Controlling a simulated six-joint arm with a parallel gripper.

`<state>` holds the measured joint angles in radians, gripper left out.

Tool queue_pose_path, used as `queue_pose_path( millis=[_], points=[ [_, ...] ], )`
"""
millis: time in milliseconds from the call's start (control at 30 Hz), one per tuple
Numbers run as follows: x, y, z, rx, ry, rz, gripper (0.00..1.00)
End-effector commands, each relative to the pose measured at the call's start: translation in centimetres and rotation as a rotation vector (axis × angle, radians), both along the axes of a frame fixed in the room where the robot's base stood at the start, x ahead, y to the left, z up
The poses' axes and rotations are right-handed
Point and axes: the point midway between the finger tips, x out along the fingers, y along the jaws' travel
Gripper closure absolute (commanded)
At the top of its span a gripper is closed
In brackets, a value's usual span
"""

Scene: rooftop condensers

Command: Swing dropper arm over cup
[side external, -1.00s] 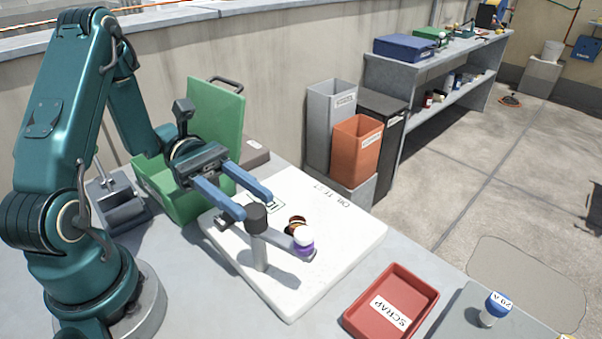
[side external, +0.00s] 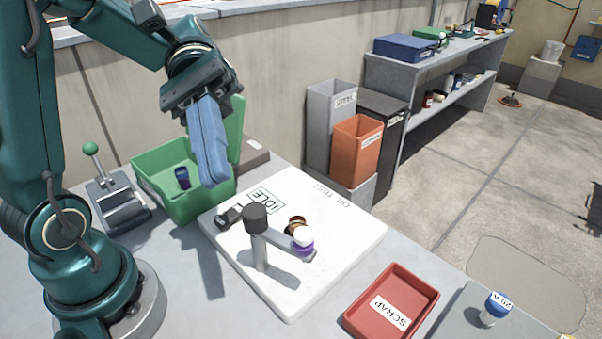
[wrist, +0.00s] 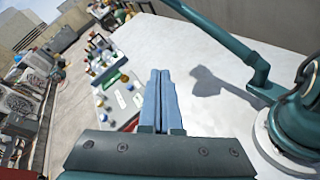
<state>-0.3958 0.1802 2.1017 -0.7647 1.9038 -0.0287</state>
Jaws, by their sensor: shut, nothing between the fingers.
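The dropper arm (side external: 279,237) is a grey bar on a post with a dark round cap (side external: 256,216), standing on the white board. A dark handle (side external: 229,216) sticks out on its left. A white-and-purple dropper (side external: 303,240) sits at its right end. A small brown-and-dark round thing (side external: 296,222), perhaps the cup, shows just behind the dropper; whether the dropper is over it I cannot tell. My gripper (side external: 214,183) is shut and empty, its blue fingers pointing down, up and left of the dropper arm. The shut fingers also show in the wrist view (wrist: 160,73).
An open green case (side external: 185,211) with a dark blue item (side external: 182,177) stands behind my gripper. A green-knobbed lever (side external: 90,149) is at left. A red scrap tray (side external: 350,321) lies front right. The board (side external: 335,250) reads "IDLE" and "OIL TEST".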

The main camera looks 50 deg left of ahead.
Motion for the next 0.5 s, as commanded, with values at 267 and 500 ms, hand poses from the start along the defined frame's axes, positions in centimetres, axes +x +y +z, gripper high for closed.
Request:
queue_pose_path(
  millis=[267,500],
  points=[
    [-4.3,-1.2,-2.5,-0.014,-0.679,-0.833,1.0],
    [-4.6,-1.3,-2.8,-0.245,-1.204,-1.683,1.0]
  ],
)
